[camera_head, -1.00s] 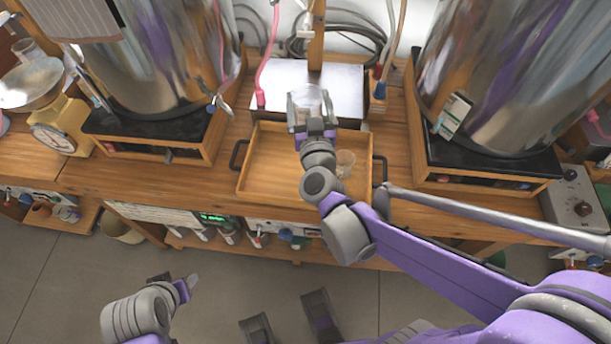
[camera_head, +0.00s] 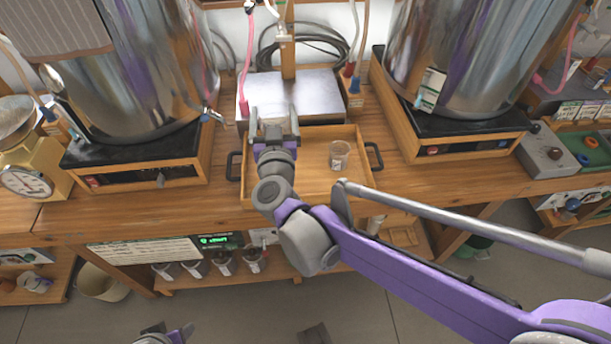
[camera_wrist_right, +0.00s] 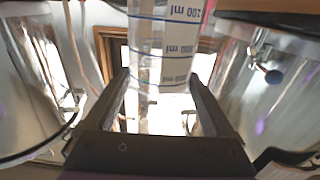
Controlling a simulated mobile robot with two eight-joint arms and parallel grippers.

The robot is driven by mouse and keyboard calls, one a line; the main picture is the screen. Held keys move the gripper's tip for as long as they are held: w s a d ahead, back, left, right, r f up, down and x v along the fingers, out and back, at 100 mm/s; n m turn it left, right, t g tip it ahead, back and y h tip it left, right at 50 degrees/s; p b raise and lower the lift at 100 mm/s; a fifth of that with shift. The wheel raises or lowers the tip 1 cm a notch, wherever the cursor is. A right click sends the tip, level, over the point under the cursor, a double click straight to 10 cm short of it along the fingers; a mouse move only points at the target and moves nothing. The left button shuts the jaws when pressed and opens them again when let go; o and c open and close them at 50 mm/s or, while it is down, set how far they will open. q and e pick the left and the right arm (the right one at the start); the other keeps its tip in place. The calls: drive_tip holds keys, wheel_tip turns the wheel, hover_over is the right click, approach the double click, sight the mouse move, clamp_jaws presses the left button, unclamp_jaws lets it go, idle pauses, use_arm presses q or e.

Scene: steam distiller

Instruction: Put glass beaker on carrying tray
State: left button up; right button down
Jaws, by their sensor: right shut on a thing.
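The glass beaker (camera_wrist_right: 160,45) shows in the right wrist view, clear with blue volume marks, between the two fingers of my right gripper (camera_wrist_right: 160,100). The gripper is shut on it. In the head view my right gripper (camera_head: 274,128) is over the back left part of the carrying tray (camera_head: 310,184), and the beaker is hard to make out there. The tray is a wooden box with low walls and black side handles on the bench. My left gripper (camera_head: 180,334) is only partly visible at the bottom edge; its jaw state is unclear.
A small clear cup (camera_head: 339,155) stands in the tray's right part. A metal box (camera_head: 318,95) is behind the tray. Large steel vessels (camera_head: 125,70) and (camera_head: 455,60) stand on either side. A yellow scale (camera_head: 30,170) is at far left.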

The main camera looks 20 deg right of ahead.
drive_tip(key=shift+a, duration=0.15)
drive_tip(key=shift+s+f, duration=0.1)
drive_tip(key=shift+f, duration=0.1)
wheel_tip(320, 180, down, 6)
drive_tip(key=shift+r+b, duration=0.15)
drive_tip(key=shift+b, duration=0.95)
drive_tip(key=shift+f+b, duration=0.65)
drive_tip(key=shift+f, duration=1.35)
drive_tip(key=shift+f, duration=0.15)
unclamp_jaws()
